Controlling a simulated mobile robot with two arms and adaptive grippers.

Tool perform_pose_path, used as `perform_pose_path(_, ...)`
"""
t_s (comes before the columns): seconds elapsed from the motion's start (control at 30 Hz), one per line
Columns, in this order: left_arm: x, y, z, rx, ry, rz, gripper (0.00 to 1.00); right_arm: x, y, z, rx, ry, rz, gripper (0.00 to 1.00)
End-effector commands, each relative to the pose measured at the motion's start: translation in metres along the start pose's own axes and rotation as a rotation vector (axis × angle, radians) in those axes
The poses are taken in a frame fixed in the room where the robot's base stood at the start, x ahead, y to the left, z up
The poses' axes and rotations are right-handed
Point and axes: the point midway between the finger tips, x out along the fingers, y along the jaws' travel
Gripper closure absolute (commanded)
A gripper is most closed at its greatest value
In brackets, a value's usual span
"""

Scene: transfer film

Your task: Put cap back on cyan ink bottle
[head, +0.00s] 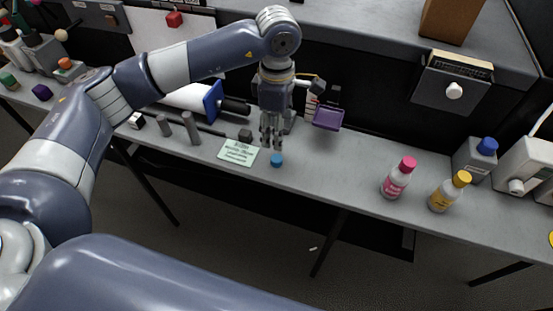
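A small blue cap (277,160) lies on the grey bench near its front edge. My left gripper (271,146) points down just above and slightly left of the cap. Its fingers look parted with nothing visible between them, and no contact with the cap shows. No cyan bottle can be clearly made out; a greyish shape right behind the gripper is mostly hidden. A bottle with a pink cap (397,179) and a bottle with a yellow cap (448,192) stand upright to the right. My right gripper is out of view.
A pale green note card (238,152) lies left of the cap. Grey cylinders (191,128), a blue panel (213,101) and a purple tray-like piece (328,118) are nearby. A grey container with a blue top (476,158) stands far right. The bench between cap and pink-capped bottle is clear.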

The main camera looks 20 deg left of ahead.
Motion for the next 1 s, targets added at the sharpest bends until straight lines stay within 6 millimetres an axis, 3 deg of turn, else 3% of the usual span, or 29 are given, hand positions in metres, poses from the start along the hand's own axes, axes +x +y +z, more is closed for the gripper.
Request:
perform_pose_path(0.23,0.005,-0.001,0.001,0.0,-0.004,-0.003,0.5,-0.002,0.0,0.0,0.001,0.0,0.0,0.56)
perform_pose_path(0.6,0.053,-0.001,0.002,0.0,-0.006,-0.002,0.5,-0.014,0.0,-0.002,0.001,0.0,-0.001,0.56)
perform_pose_path(1.0,0.059,-0.001,0.002,0.001,-0.005,-0.004,0.5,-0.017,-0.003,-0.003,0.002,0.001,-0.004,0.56)
